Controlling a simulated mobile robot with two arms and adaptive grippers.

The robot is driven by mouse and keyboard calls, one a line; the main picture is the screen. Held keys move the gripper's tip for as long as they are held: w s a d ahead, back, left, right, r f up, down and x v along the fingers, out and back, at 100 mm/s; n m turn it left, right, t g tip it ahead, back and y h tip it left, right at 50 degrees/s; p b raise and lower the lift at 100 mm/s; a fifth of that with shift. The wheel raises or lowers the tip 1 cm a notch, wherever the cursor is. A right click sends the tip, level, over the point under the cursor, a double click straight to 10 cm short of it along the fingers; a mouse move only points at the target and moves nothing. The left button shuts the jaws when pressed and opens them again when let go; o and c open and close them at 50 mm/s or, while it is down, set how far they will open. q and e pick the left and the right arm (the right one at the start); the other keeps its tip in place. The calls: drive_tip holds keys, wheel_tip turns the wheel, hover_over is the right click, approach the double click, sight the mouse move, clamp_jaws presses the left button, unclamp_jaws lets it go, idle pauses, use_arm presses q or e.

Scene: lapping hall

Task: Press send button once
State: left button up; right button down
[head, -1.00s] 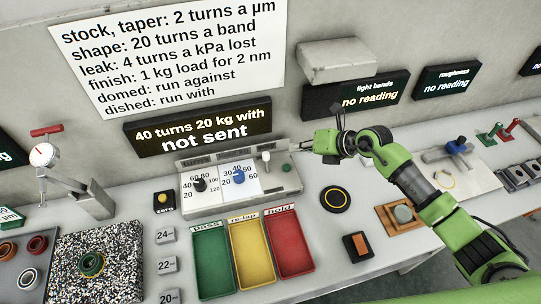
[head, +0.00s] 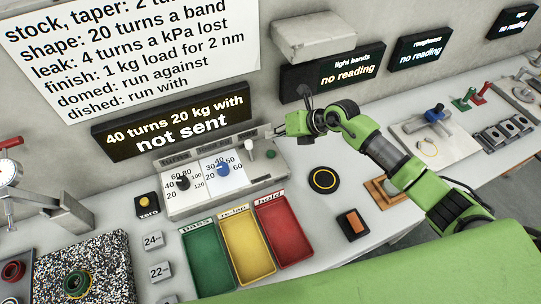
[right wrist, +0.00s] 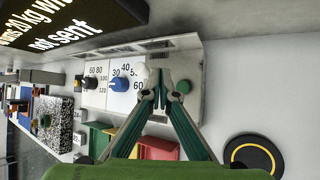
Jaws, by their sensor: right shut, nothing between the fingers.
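The control panel (head: 225,200) is a light grey box with a black knob (head: 183,183), a blue knob (head: 223,169), a white toggle lever (head: 249,147) and a round green button (head: 270,154) at its right end. Any label by the green button is too small to read. The display (head: 175,128) above reads "40 turns 20 kg with not sent". My right gripper (head: 279,130) is shut and empty, above the panel's right end near the green button. In the right wrist view its fingertips (right wrist: 163,88) appear just left of the green button (right wrist: 183,87) and cover the lever partly. Contact cannot be told.
Green (head: 200,259), yellow (head: 245,250) and red (head: 284,232) trays stand in front of the panel. A black round pad (head: 324,180) lies to the right. A grey wall box (head: 313,37) hangs above my right gripper.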

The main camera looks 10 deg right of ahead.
sight(268, 151)
wheel_tip(268, 151, down, 5)
drive_tip(key=b, duration=0.3)
drive_tip(key=shift+f, duration=0.2)
use_arm(q)
drive_tip(key=f, duration=0.1)
drive_tip(key=d+f, duration=0.1)
drive_tip(key=f, duration=0.1)
drive_tip(key=s+d+f+b, duration=0.1)
drive_tip(key=f, duration=0.1)
use_arm(e)
drive_tip(key=shift+f, duration=0.3)
use_arm(q)
drive_tip(key=shift+a+r, duration=0.1)
drive_tip(key=shift+a, duration=0.3)
drive_tip(key=shift+w, duration=0.1)
use_arm(e)
drive_tip(key=shift+f, duration=0.1)
use_arm(q)
drive_tip(key=shift+f, duration=0.25)
use_arm(e)
drive_tip(key=shift+f, duration=0.3)
